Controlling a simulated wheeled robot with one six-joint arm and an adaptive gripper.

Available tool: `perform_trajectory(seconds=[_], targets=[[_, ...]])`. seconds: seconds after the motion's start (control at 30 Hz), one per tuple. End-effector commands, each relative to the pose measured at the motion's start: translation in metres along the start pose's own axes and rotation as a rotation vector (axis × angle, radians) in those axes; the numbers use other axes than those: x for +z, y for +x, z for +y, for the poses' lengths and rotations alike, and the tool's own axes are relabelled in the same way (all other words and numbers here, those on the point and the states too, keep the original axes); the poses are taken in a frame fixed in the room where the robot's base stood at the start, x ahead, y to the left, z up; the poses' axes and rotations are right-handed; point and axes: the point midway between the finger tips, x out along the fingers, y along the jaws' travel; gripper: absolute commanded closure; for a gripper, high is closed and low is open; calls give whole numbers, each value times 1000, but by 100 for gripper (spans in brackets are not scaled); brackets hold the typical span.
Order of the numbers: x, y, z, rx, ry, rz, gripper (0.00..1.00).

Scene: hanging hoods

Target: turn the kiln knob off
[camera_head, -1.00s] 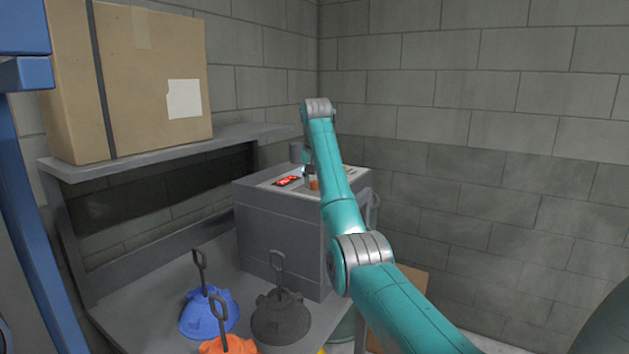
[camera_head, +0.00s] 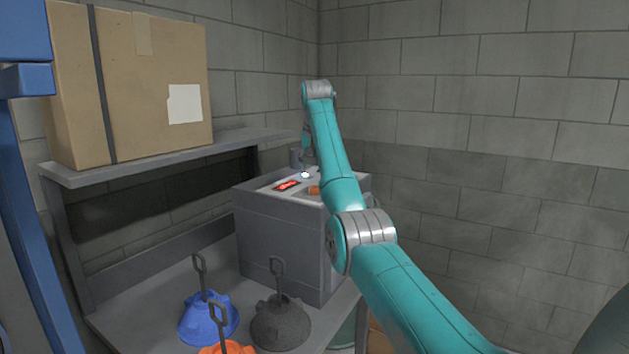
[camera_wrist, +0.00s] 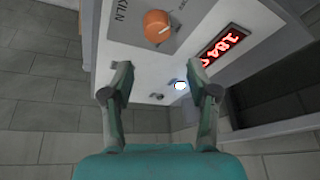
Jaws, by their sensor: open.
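The kiln (camera_head: 275,235) is a grey box on the bench, with a pale top panel. Its orange knob (camera_head: 314,190) shows partly beside my arm in the head view. In the wrist view the knob (camera_wrist: 157,27) sits near the "KILN" lettering, with a small pale mark on its face. A red lit display (camera_wrist: 222,46) reads digits starting 184, partly covered by a finger. A whitish light (camera_wrist: 181,85) glows on the panel. My gripper (camera_wrist: 160,92) is open and empty; the knob appears beyond its fingertips, apart from them. The head view mostly hides the gripper behind my arm.
Blue (camera_head: 208,318), dark grey (camera_head: 279,322) and orange (camera_head: 226,348) hood-like pieces with upright handles stand on the bench before the kiln. A cardboard box (camera_head: 150,80) sits on the shelf (camera_head: 170,158) at left. Block walls close the corner behind.

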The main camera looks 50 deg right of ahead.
Motion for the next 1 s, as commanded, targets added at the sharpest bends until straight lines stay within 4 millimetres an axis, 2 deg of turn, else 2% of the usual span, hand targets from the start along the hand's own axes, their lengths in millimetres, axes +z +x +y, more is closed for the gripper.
perform_trajectory(seconds=[0.1, 0.33, 1.0], targets=[[-8, -18, -1, 0, 0, 0, 41], [-15, -36, -2, 0, 0, 0, 41], [-16, -38, -2, 0, 0, 0, 41]])
